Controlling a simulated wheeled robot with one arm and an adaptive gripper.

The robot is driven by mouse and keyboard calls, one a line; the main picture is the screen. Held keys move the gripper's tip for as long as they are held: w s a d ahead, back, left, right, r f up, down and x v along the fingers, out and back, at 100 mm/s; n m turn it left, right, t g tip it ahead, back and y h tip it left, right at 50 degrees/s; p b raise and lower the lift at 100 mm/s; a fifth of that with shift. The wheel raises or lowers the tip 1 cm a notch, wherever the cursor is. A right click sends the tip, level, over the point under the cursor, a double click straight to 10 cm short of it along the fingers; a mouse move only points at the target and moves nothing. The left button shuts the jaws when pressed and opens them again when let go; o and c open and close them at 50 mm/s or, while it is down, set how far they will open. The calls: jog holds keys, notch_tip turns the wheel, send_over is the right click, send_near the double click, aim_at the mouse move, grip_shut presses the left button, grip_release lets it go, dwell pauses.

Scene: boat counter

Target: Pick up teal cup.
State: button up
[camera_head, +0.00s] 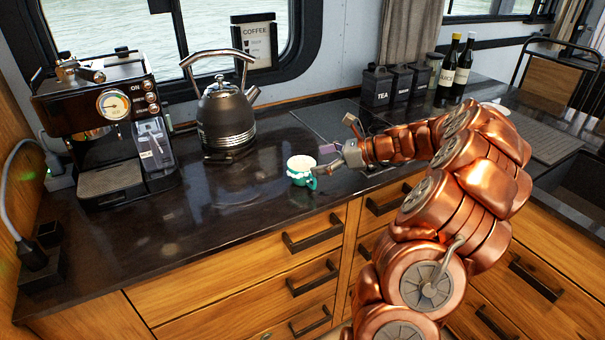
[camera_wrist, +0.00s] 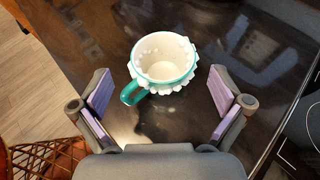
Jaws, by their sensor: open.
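The teal cup (camera_head: 301,168) stands upright on the dark counter near its front edge, white inside with a teal handle toward the front right. In the wrist view the cup (camera_wrist: 163,62) is ahead of my gripper, roughly centred between the fingers, with its handle pointing to the lower left. It looks empty inside. My gripper (camera_head: 330,158) is just right of the cup in the head view. In the wrist view my gripper (camera_wrist: 162,100) is open, with purple pads on both sides and nothing between them. The cup is a little beyond the fingertips.
A kettle (camera_head: 226,120) stands behind and left of the cup, with a coffee machine (camera_head: 105,120) at the far left. Black canisters (camera_head: 377,88) and bottles (camera_head: 464,65) stand at the back right. The counter (camera_head: 215,205) left of the cup is clear.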

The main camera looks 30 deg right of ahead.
aim_at(291, 167)
jog(key=x, duration=0.2)
jog(key=p+x, duration=0.1)
jog(key=x, duration=0.2)
jog(key=shift+w+f, duration=0.2)
jog(key=shift+f, duration=0.2)
jog(key=shift+d, duration=0.1)
jog(key=c, duration=1.2)
jog(key=shift+o, duration=0.2)
jog(key=shift+r, duration=0.1)
notch_tip(291, 167, up, 4)
jog(key=shift+f+b, duration=0.15)
jog(key=shift+b, duration=0.25)
jog(key=s+d+b, duration=0.1)
jog(key=s+d, duration=0.2)
jog(key=s, duration=0.4)
jog(key=s+d+r+b, duration=0.1)
jog(key=s+d, duration=0.2)
jog(key=s, duration=0.4)
jog(key=shift+s+d, duration=0.3)
